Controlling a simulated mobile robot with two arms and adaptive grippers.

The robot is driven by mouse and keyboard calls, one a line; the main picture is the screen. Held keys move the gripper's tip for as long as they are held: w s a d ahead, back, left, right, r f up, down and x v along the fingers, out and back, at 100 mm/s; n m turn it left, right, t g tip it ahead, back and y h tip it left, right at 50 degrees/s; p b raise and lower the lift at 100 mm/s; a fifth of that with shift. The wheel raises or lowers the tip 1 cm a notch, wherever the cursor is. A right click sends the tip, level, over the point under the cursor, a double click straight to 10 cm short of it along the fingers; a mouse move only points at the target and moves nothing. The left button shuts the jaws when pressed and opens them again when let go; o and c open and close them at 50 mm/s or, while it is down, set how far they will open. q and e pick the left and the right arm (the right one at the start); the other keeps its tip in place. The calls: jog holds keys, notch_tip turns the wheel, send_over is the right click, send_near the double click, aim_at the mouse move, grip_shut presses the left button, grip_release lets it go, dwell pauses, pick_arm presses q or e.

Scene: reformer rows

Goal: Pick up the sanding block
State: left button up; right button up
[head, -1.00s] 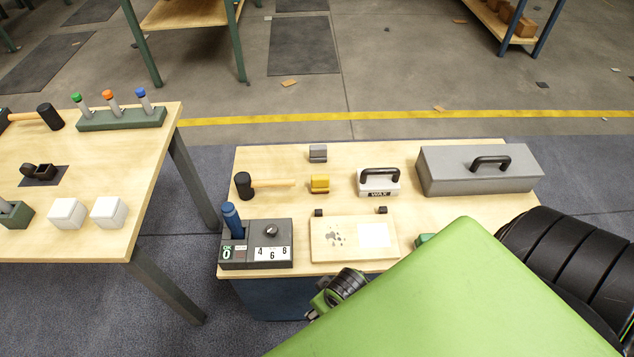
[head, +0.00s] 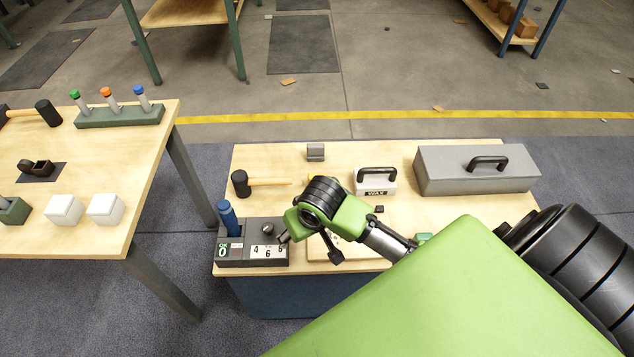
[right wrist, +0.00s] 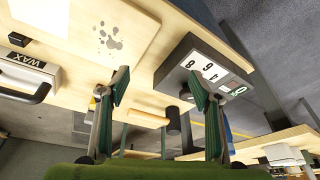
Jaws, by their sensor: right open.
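Two small blocks of similar shape, one grey (head: 316,152) and one yellow (head: 313,177), sit on the near wooden table. I cannot tell for certain which is the sanding block. The grey one lies at the back. The yellow one is almost wholly hidden behind my right gripper (head: 309,248) in the head view. My right gripper is open and empty, above the table between the dial box and the board. In the right wrist view its open fingers (right wrist: 159,88) point over the table. My left gripper is not in view.
A mallet (head: 265,182), a WAX-labelled box with a handle (head: 376,187) and a grey toolbox (head: 475,172) stand on the table. A dark dial box (head: 237,257) holding a blue-handled tool (head: 228,217) is at front left. A board (right wrist: 125,38) lies beside it.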

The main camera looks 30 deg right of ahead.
jog(key=w+d+r+m+h, duration=0.1)
jog(key=w+d+r+m, duration=0.1)
jog(key=w+d, duration=0.4)
jog(key=m+h, duration=0.1)
jog(key=m, duration=0.3)
send_near(317, 176)
jog(key=x, duration=0.5)
jog(key=shift+w+a+f+b, duration=0.1)
jog(key=shift+w+f+b, duration=0.2)
jog(key=shift+w, duration=0.2)
jog(key=shift+s+x, duration=0.15)
jog(key=shift+x, duration=1.15)
jog(key=shift+s+x, duration=0.15)
jog(key=shift+x, duration=1.15)
jog(key=shift+n, duration=0.3)
jog(key=shift+c, duration=0.3)
jog(key=c, duration=1.2)
